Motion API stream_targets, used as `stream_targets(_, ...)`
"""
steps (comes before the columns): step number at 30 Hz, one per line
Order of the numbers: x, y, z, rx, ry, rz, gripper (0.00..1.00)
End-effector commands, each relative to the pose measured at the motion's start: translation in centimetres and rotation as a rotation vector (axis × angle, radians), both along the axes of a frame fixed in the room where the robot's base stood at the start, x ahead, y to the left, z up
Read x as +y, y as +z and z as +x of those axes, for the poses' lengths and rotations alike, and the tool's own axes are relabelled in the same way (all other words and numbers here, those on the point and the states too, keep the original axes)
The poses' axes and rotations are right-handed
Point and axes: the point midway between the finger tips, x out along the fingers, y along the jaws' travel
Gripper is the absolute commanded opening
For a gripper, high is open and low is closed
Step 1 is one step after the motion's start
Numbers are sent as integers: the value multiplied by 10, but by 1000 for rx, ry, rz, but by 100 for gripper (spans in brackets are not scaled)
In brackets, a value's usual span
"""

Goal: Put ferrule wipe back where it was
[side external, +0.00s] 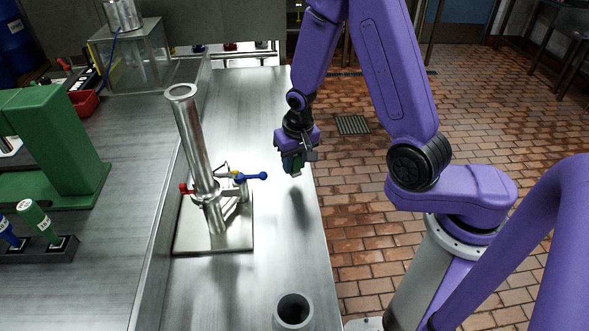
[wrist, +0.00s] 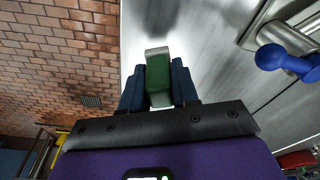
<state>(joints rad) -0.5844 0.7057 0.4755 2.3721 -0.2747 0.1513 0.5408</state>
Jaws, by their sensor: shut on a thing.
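My gripper (side external: 293,168) hangs above the right edge of the steel bench, pointing down. It is shut on a small green block with a pale end, which I take to be the ferrule wipe (wrist: 159,82). In the wrist view the block sits between the two dark blue fingers (wrist: 158,88), its pale end reaching past the fingertips. In the side view the fingers mostly hide it. A dark shadow lies on the bench below, so the block appears clear of the surface.
A steel tube stand with red and blue valve handles (side external: 258,176) stands left of my gripper. A grey open cup (side external: 293,309) is at the front. A dark rack (side external: 38,250) holds green and blue bottles at far left. The bench behind the tube is clear.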

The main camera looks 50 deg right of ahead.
Motion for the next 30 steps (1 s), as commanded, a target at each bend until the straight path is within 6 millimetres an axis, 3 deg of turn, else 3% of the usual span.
stream_targets(9, 0, -26, -1, 2, 0, 0, 0)
stream_targets(25, 0, -32, -1, 2, 0, 1, 0)
stream_targets(26, 0, -32, -1, 1, 0, 0, 39)
stream_targets(27, 0, -31, -1, 1, 0, 0, 52)
stream_targets(30, 0, -31, -1, 1, 0, 0, 55)
